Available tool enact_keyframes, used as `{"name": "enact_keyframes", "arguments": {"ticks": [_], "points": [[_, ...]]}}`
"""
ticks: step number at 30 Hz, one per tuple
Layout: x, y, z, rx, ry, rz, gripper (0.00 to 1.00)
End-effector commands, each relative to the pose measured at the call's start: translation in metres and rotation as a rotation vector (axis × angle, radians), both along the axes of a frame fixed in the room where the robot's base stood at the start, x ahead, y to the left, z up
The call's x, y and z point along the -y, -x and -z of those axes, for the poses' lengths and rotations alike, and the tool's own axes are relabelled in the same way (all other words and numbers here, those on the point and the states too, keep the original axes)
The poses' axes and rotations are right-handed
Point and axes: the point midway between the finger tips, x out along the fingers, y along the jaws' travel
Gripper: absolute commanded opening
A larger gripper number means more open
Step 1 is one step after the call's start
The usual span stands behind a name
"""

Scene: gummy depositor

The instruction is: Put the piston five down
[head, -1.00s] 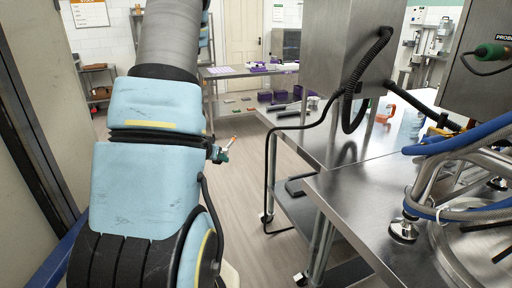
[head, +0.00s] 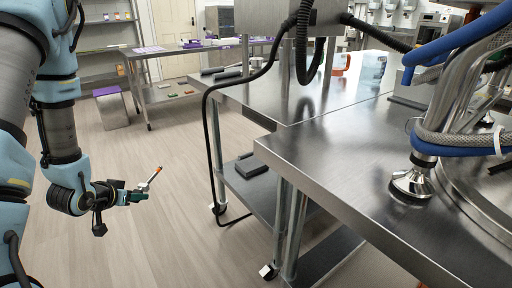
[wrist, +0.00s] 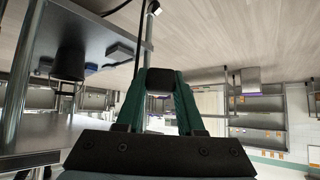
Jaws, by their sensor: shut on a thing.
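My gripper (head: 138,195) is low over the open floor at the left of the head view, left of the steel tables. Its green fingers are shut on a thin pale rod with an orange band, which I take to be the piston (head: 151,179). The rod is tilted, with its upper end leaning right. No number on the piston is readable.
A steel table (head: 345,160) at the right has a broad clear top. Behind it stand an orange item (head: 341,62) and a clear blue container (head: 373,70). A black hose (head: 207,130) hangs by the table's left side. A farther table (head: 165,95) holds purple items. The floor between is clear.

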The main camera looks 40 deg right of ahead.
Motion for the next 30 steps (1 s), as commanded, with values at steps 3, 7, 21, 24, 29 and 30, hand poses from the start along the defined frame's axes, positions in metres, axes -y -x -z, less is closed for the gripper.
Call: {"name": "enact_keyframes", "arguments": {"ticks": [3,7,21,24,29,30], "points": [[0.033,0.018,0.069,-0.003,-0.003,0.094,0.0],[0.066,0.04,0.125,-0.005,-0.002,0.191,0.0],[0.159,0.144,0.327,-0.01,0.01,0.533,0.0],[0.173,0.171,0.369,-0.014,0.014,0.603,0.0],[0.19,0.209,0.426,-0.016,0.022,0.7,0.0],[0.193,0.217,0.437,-0.017,0.023,0.72,0.0]]}}
